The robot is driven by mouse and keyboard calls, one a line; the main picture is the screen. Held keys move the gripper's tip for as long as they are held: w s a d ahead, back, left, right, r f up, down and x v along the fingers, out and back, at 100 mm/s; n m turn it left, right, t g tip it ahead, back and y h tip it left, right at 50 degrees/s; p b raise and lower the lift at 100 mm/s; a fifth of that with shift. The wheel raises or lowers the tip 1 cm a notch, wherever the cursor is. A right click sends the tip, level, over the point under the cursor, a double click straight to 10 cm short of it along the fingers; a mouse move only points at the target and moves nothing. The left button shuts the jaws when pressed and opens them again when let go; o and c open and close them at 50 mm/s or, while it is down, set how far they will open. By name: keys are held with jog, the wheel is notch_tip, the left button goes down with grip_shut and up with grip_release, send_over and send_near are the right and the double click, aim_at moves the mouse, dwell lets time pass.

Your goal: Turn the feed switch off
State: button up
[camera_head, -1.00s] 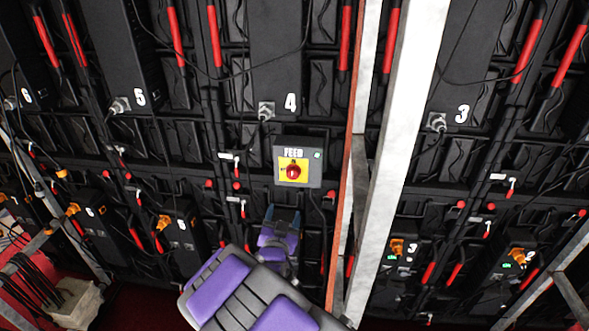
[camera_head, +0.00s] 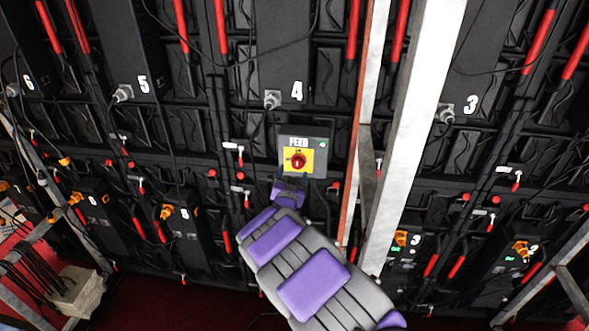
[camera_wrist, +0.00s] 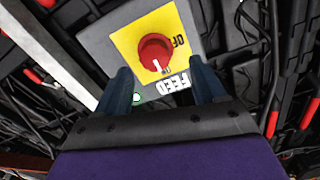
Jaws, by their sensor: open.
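The feed switch is a red rotary knob (camera_head: 298,160) on a yellow plate, set on a grey box labelled FEED (camera_head: 318,146) with a small green light. In the wrist view the red knob (camera_wrist: 155,52) shows upside down with "OF" lettering beside it. A pale mark on the knob points toward the FEED label. My gripper (camera_wrist: 165,82) is open, its two dark fingers spread on either side of the FEED label, the knob ahead of them. No contact with the knob is visible. In the head view my gripper (camera_head: 289,188) is just below the box, partly hidden by my purple and grey arm.
A white metal post (camera_head: 412,130) with an orange-edged strut stands right of the box. Black numbered panels with red handles and hanging cables fill the wall. A concrete-like block (camera_head: 76,292) lies at lower left on the red floor.

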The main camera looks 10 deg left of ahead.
aim_at(298, 165)
jog(key=shift+w+d+r, duration=0.1)
jog(key=shift+w+d, duration=0.1)
jog(key=shift+w, duration=0.5)
jog(key=shift+w+d+f, duration=0.1)
jog(key=shift+w+d, duration=0.15)
jog(key=shift+w, duration=0.45)
jog(key=shift+w+d+r, duration=0.1)
jog(key=shift+w+d, duration=0.1)
jog(key=shift+w, duration=0.5)
jog(key=shift+a, duration=0.35)
jog(key=shift+c, duration=0.7)
jog(key=shift+d, duration=0.25)
jog(key=c, duration=0.9)
